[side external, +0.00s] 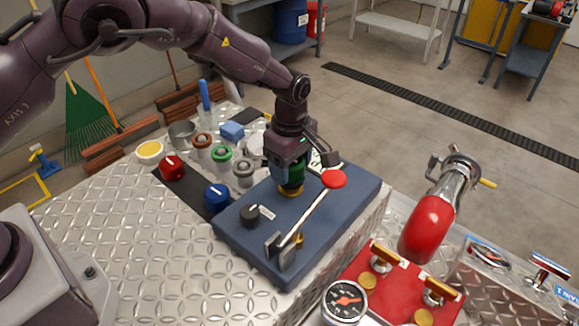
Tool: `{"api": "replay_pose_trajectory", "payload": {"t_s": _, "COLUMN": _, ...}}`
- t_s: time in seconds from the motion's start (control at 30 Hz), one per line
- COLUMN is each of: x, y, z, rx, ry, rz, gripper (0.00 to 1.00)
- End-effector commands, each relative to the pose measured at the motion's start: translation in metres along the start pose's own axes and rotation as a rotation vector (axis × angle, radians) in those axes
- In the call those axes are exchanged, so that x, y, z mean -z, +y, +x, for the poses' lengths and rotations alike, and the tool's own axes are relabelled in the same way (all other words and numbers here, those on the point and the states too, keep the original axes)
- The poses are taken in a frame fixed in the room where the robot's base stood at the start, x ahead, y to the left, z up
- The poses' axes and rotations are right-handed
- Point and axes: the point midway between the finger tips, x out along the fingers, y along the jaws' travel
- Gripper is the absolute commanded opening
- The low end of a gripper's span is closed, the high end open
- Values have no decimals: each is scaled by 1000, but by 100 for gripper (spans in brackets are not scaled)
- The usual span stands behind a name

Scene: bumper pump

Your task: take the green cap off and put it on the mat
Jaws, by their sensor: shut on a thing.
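A dark green cap (291,173) is between the fingers of my gripper (291,163), which points down and is shut on it. The fingers hide part of the cap. Just below it is a brass fitting (291,189) on the blue base (325,232). I cannot tell whether the cap is seated on the fitting or just clear of it. A black mat (192,192) lies left of the base. A red cap (172,167) and a blue cap (216,197) are on it, with bare mat between them.
A red-knobbed lever (334,179) slants across the base close to my gripper. A black knob (250,215) is on the base. Several ringed fittings, including a green one (221,154), stand behind the mat. Bare diamond plate (130,235) is left of the mat.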

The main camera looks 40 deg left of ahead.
Motion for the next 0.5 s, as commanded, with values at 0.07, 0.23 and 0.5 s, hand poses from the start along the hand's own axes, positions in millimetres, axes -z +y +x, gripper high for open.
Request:
{"api": "replay_pose_trajectory", "payload": {"t_s": 0.07, "x": 0, "y": 0, "z": -3, "rx": -2, "ry": 0, "rz": 0, "gripper": 26}}
{"api": "replay_pose_trajectory", "payload": {"t_s": 0.23, "x": 0, "y": 0, "z": -9, "rx": -3, "ry": -1, "rz": 1, "gripper": 26}}
{"api": "replay_pose_trajectory", "payload": {"t_s": 0.5, "x": 0, "y": 0, "z": -17, "rx": -2, "ry": 0, "rz": 1, "gripper": 26}}
